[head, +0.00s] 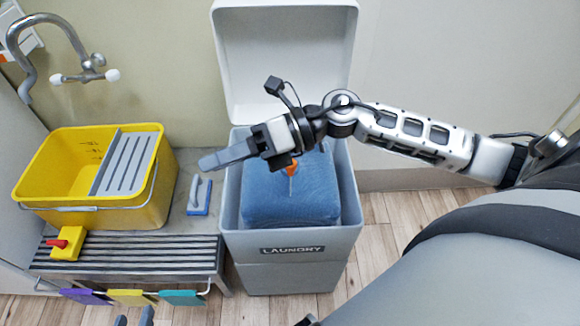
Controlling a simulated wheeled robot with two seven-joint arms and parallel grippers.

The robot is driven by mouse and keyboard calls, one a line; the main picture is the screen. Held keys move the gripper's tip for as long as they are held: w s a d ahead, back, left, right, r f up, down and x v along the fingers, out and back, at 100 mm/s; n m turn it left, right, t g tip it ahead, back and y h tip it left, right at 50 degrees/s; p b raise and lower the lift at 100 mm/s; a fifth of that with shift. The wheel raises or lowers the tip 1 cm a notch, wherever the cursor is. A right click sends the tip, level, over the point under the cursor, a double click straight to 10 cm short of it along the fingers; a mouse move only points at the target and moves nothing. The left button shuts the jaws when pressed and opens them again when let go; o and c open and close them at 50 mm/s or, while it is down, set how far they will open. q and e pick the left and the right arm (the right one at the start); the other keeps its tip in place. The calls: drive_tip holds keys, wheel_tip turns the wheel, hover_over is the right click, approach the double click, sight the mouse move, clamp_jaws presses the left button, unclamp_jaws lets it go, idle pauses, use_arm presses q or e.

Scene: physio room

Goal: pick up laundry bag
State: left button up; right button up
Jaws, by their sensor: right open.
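The laundry bag (315,195) is a blue, full, cushion-like bundle inside a grey bin (292,270) labelled LAUNDRY, with its white lid raised. An orange piece with a pale cord (292,172) shows on top of the bag. My right gripper (222,160) comes in from the right and points left. It overlaps the bag's top left part in the picture and is open, with nothing seen between its fingers. Its wrist hides part of the bag.
A yellow bucket (160,195) with a grey wringer (124,165) stands left of the bin. A small blue-based brush (200,195) lies between them. A slatted rack (130,255) with hanging coloured cloths is in front. A tap is at upper left. Floor is clear right of the bin.

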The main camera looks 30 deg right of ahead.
drive_tip(key=d+f+n+g+h, duration=0.2)
drive_tip(key=d+f+n+h, duration=0.15)
drive_tip(key=d, duration=0.25)
drive_tip(key=n+h, duration=0.4)
drive_tip(key=h, duration=0.4)
approach(288, 169)
drive_tip(key=shift+m, duration=0.25)
drive_tip(key=shift+w+d+x, duration=0.15)
drive_tip(key=shift+x, duration=1.75)
drive_tip(key=shift+w+d+x, duration=0.1)
drive_tip(key=shift+d+x, duration=0.05)
drive_tip(key=shift+x, duration=1.7)
drive_tip(key=shift+w+d+x, duration=0.15)
drive_tip(key=shift+x, duration=1.75)
drive_tip(key=shift+f, duration=0.1)
drive_tip(key=shift+c, duration=0.3)
clamp_jaws()
